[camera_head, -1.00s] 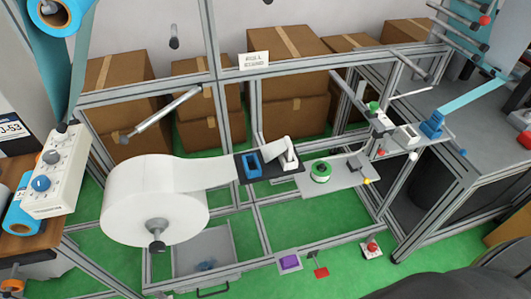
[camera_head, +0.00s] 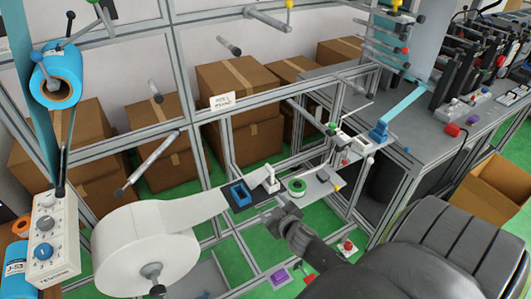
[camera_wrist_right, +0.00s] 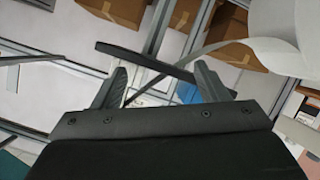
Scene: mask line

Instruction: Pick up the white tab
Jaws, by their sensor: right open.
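My right gripper (camera_head: 272,214) is just in front of and below the plate, apart from the white piece. In the right wrist view its two fingers (camera_wrist_right: 162,82) are spread with nothing held between them. The dark plate (camera_wrist_right: 130,55) lies beyond the fingers there, and a blue part (camera_wrist_right: 188,93) is partly hidden by one finger. My left gripper is not in view.
A large white roll (camera_head: 145,248) feeds a white web (camera_head: 190,208) toward the plate. A green spool (camera_head: 297,187) sits on a grey shelf right of it. Metal frame bars surround this area. A red button box (camera_head: 347,248) is on the green floor.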

